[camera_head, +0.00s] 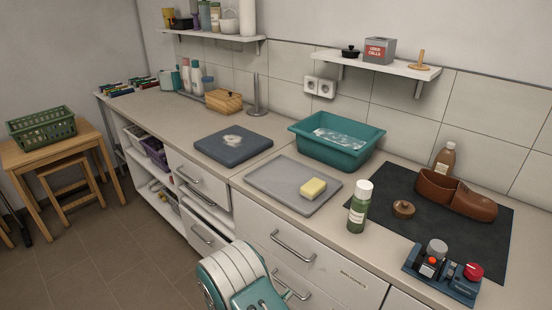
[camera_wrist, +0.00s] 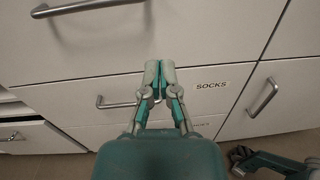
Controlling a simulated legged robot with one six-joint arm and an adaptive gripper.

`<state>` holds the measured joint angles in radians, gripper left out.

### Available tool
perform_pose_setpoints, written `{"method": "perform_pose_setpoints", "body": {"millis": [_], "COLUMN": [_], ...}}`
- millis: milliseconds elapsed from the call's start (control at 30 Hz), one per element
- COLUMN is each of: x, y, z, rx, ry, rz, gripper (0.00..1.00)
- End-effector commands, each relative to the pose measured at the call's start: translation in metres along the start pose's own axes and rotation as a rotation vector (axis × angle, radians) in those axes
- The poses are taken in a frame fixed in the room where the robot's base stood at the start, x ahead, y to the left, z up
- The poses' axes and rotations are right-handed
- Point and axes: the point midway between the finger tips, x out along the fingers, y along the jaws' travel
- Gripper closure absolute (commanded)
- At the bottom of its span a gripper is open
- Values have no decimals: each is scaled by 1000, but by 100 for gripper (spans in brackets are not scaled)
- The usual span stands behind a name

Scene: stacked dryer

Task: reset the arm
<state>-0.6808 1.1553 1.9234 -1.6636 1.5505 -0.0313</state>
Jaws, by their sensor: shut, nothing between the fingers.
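My gripper (camera_wrist: 158,82) shows in the wrist view with its two fingers together and nothing between them. It is in front of white drawer fronts, near a drawer (camera_wrist: 225,92) labelled SOCKS. A metal bar handle (camera_wrist: 115,104) lies just behind and left of the fingers; I cannot tell whether they touch it. In the head view the white and teal arm (camera_head: 236,280), mine, rises at the bottom edge below the counter. The fingertips are not visible there.
The counter (camera_head: 215,180) holds a teal basin (camera_head: 337,150), grey board (camera_head: 270,185), yellow sponge (camera_head: 313,188), green bottle (camera_head: 359,208) and a brown shoe (camera_head: 458,195) on a dark mat (camera_head: 375,198). A green basket (camera_head: 41,129) sits on a wooden table at left. Tiled floor (camera_head: 100,245) is clear.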

Motion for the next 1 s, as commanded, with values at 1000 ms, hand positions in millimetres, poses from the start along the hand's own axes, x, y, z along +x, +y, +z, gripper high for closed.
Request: {"method": "perform_pose_setpoints", "body": {"millis": [1000], "x": [17], "y": [-174], "z": [248], "rx": [1067], "ry": [445], "rz": [-1057], "gripper": [100]}}
